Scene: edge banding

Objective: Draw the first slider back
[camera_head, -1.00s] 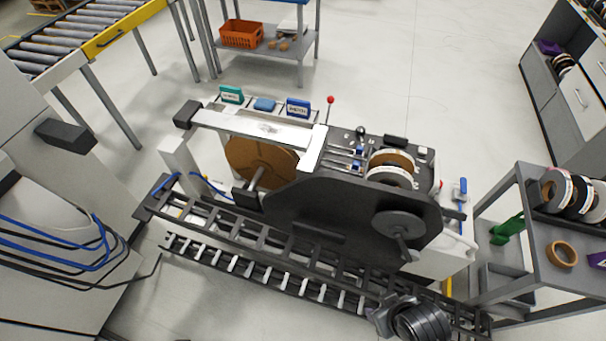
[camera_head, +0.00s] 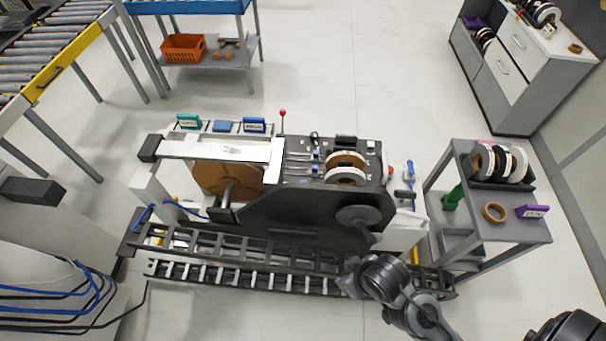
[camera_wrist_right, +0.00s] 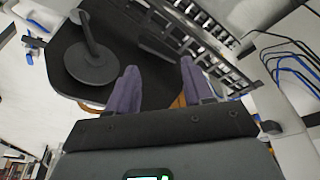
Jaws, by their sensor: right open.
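Two sliders lie side by side on top of the edge-banding machine (camera_head: 300,215), as thin pale rods with small blue ends. The rear slider (camera_head: 316,156) and the front slider (camera_head: 314,169) sit just left of two edge-band rolls (camera_head: 346,168). I cannot tell which is the first. My right gripper (camera_head: 349,277) is low in front of the machine, well apart from the sliders. In the right wrist view its two fingers (camera_wrist_right: 160,82) are spread, with nothing between them. The machine's dark front plate and crank (camera_wrist_right: 93,58) show beyond them. My left gripper is not in view.
A black ladder-like rail (camera_head: 230,272) runs along the machine's front. A grey cart (camera_head: 500,228) with rolls stands to the right. A red-knobbed lever (camera_head: 282,113) rises behind the machine. Blue and green tags (camera_head: 189,121) stand at its back left. Open floor lies behind.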

